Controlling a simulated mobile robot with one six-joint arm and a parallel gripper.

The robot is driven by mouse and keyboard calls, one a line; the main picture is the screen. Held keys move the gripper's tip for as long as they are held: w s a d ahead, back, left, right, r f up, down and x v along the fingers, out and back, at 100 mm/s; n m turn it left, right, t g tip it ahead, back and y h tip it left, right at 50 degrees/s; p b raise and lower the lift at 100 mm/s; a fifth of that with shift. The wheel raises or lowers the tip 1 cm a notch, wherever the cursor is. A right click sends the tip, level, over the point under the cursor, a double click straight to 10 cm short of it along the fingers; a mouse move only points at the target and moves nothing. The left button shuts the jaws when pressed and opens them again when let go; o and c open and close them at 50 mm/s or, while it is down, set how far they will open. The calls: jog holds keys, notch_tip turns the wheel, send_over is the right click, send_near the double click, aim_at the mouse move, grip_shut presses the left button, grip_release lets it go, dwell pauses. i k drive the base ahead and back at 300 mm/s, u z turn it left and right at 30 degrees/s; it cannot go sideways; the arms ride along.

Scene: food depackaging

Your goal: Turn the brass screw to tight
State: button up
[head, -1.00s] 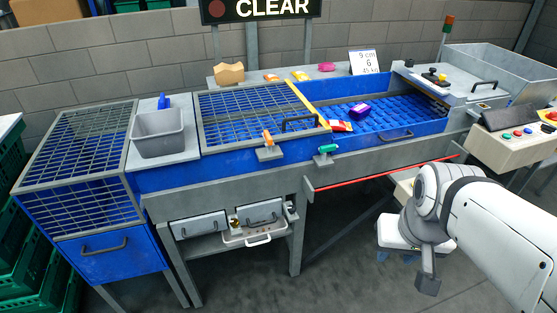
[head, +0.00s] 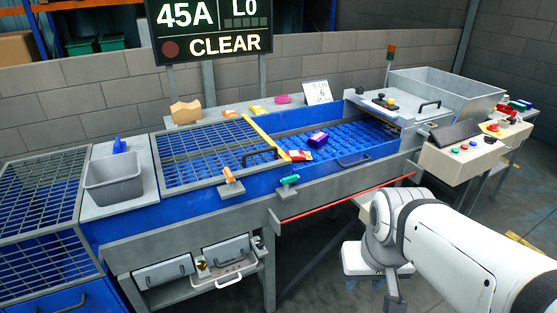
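A small brass-coloured piece (head: 202,265), likely the brass screw, shows in the head view between two grey drawer fronts under the blue machine. It is too small to read its turn or tightness. My white arm (head: 450,245) reaches in from the lower right. Its lower end (head: 375,262) hangs in front of the machine, well to the right of the brass piece and apart from it. My gripper's fingers are not clearly seen there, and I cannot tell whether they are open or shut.
A white-handled tray (head: 222,276) sits below the brass piece. Orange (head: 229,175) and green (head: 289,180) handles stick out along the machine's front. A red strip (head: 345,203) runs along the lower edge. A control box (head: 470,150) stands at right. The sign reads CLEAR.

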aim_at(201, 266)
jog(key=z, duration=2.25)
jog(key=k, duration=0.9)
jog(key=u, duration=2.1)
jog(key=i, duration=0.95)
jog(key=z, duration=0.05)
